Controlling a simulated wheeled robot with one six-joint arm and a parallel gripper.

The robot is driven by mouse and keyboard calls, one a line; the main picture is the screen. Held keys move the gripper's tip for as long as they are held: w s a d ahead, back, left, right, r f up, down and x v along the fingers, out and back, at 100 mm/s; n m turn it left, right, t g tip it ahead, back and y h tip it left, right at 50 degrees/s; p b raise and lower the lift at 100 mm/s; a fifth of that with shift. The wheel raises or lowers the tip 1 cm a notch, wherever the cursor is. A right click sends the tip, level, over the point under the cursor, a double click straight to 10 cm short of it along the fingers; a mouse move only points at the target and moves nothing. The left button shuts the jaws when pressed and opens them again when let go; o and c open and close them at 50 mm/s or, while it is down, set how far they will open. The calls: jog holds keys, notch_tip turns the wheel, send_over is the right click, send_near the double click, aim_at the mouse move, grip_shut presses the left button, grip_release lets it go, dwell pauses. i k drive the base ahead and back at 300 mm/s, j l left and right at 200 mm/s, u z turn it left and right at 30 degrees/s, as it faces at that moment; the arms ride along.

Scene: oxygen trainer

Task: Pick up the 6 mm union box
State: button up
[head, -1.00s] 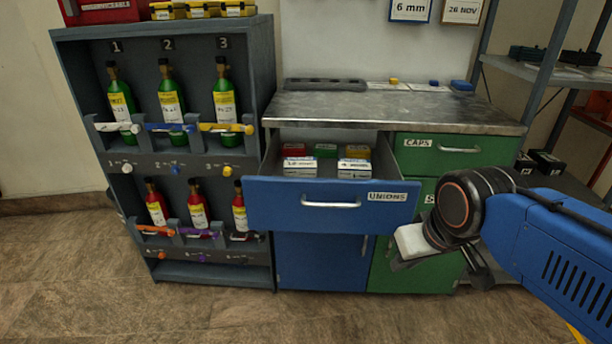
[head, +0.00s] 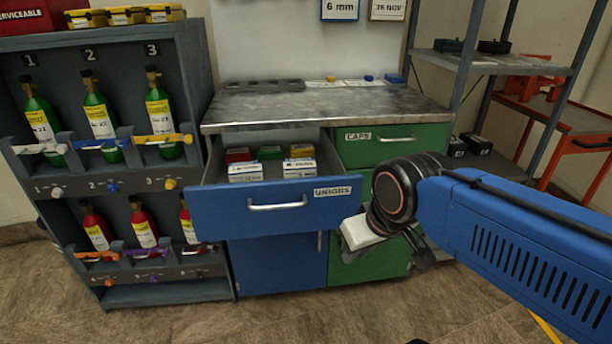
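The blue drawer labelled UNIONS (head: 228,213) is pulled open under the metal worktop. Inside, two white-fronted boxes stand near the front, a left box (head: 245,172) and a right box (head: 299,168). A red box (head: 238,155), a green box (head: 270,153) and a yellow box (head: 302,151) show behind them. The print on the boxes is too small to read, so I cannot tell which is the 6 mm union box. My gripper (head: 385,258) is right of the drawer, in front of the green cabinet, partly hidden by my wrist. Its opening cannot be made out.
A rack of green and red bottles (head: 98,115) stands left of the drawer. The worktop (head: 330,108) overhangs the drawer's back. A sign reading 6 mm (head: 340,9) hangs above. A closed CAPS drawer (head: 390,143) is at right. Floor in front is clear.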

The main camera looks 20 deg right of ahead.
aim_at(300, 167)
jog(key=j+u, duration=0.1)
jog(key=u, duration=0.75)
jog(key=i+j+u, duration=0.1)
jog(key=u, duration=0.3)
jog(key=i+u, duration=0.1)
jog(key=u, duration=0.75)
jog(key=i, duration=1.75)
jog(key=i+z, duration=0.2)
jog(key=z, duration=0.2)
jog(key=i+j+z, duration=0.15)
jog(key=z, duration=0.25)
jog(key=i+j+z, duration=0.2)
jog(key=z, duration=3.1)
jog(key=l+z, duration=0.25)
jog(key=l, duration=0.25)
